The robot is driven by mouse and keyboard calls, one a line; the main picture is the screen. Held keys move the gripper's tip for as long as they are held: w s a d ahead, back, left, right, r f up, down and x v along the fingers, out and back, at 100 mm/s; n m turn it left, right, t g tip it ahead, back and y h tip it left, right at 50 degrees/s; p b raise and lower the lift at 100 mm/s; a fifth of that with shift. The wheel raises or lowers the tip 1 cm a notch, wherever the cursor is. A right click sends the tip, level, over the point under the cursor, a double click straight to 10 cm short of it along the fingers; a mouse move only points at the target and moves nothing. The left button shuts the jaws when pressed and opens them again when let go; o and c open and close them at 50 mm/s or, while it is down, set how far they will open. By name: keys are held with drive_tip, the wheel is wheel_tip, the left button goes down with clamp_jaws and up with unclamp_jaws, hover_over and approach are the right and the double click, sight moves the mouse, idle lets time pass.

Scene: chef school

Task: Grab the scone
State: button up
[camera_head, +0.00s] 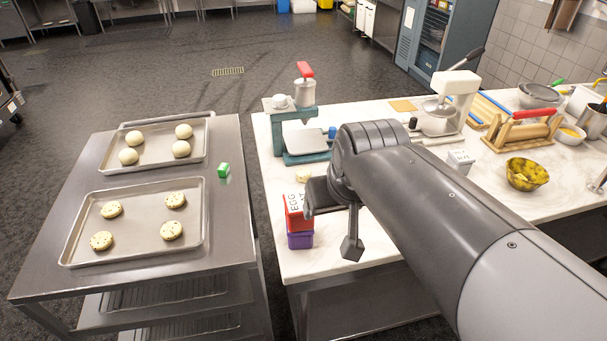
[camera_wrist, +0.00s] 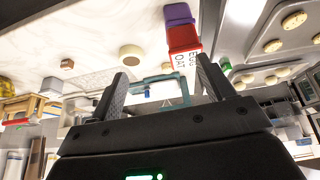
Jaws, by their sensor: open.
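A pale round scone (camera_head: 302,175) lies on the marble counter, partly hidden behind my gripper in the head view. A pale round piece that looks like it shows in the wrist view (camera_wrist: 131,54), beyond the left fingertip. Several speckled scones (camera_head: 172,230) lie on the near baking tray (camera_head: 80,257) at the left; some show at the upper right of the wrist view (camera_wrist: 293,20). My gripper (camera_head: 330,225) is open and empty above the counter's left part. In the wrist view its fingers (camera_wrist: 161,68) are spread, with nothing between them.
A red box (camera_head: 296,222) on a purple box (camera_head: 300,240) stands close to my gripper. A green box (camera_head: 223,170) sits on the steel table. A yellow bowl (camera_head: 526,174) is at right. A gap separates table and counter.

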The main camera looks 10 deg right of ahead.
drive_tip(key=w+f, duration=0.1)
drive_tip(key=w, duration=1.3)
drive_tip(key=n+g, duration=0.1)
approach(304, 171)
drive_tip(key=x, duration=0.5)
drive_tip(key=shift+w+a, duration=0.1)
drive_tip(key=shift+w, duration=0.2)
drive_tip(key=shift+x, duration=2.75)
drive_tip(key=shift+s, duration=0.2)
drive_tip(key=c, duration=1.1)
